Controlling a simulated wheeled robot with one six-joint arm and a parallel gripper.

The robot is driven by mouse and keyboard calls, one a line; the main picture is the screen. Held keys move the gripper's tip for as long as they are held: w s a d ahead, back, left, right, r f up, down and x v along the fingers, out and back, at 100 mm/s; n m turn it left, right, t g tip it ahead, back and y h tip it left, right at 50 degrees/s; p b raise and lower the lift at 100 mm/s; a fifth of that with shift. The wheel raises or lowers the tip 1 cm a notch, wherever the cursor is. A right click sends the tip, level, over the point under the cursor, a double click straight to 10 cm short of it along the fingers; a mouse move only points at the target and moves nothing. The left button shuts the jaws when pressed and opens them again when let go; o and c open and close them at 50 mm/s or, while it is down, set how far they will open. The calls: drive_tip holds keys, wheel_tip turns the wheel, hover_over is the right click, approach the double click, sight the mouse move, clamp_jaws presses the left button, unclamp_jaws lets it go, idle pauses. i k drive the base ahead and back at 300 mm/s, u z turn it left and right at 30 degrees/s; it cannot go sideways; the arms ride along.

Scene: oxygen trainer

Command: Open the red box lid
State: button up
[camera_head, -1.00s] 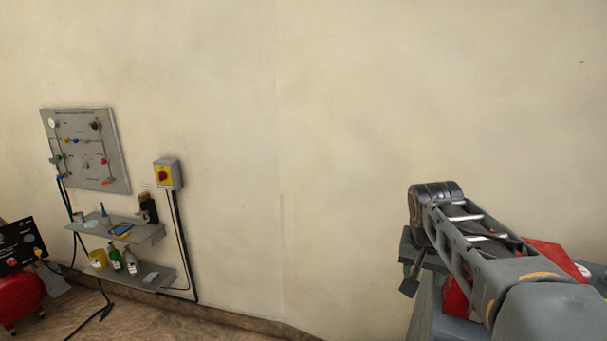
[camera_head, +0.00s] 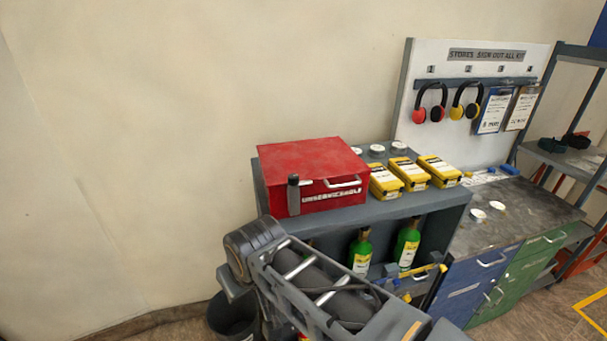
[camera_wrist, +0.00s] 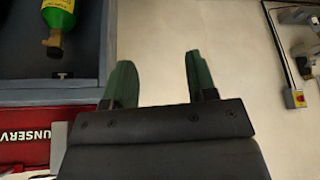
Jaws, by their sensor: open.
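The red box (camera_head: 305,160) sits on top of a grey shelf unit, and its lid looks closed. Its front has a pale handle (camera_head: 343,184), a lettered label and a dark upright piece at the left. In the wrist view part of the red box (camera_wrist: 22,151) with the letters "UNSERV" shows at lower left. My gripper (camera_wrist: 157,62) is open and empty, its two green fingers apart in front of bare wall, to the side of the box. In the head view my arm is in front of and below the box, and the fingers cannot be made out.
Several yellow cases (camera_head: 411,172) stand right of the box. Green bottles (camera_head: 407,243) stand on the shelf below; one also shows in the wrist view (camera_wrist: 58,14). A dark bin (camera_head: 226,313) is on the floor. Wall left of the box is clear.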

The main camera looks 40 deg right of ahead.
sight(325, 161)
drive_tip(key=k, duration=1.25)
drive_tip(key=z, duration=0.45)
drive_tip(key=i, duration=0.65)
drive_tip(key=z, duration=0.05)
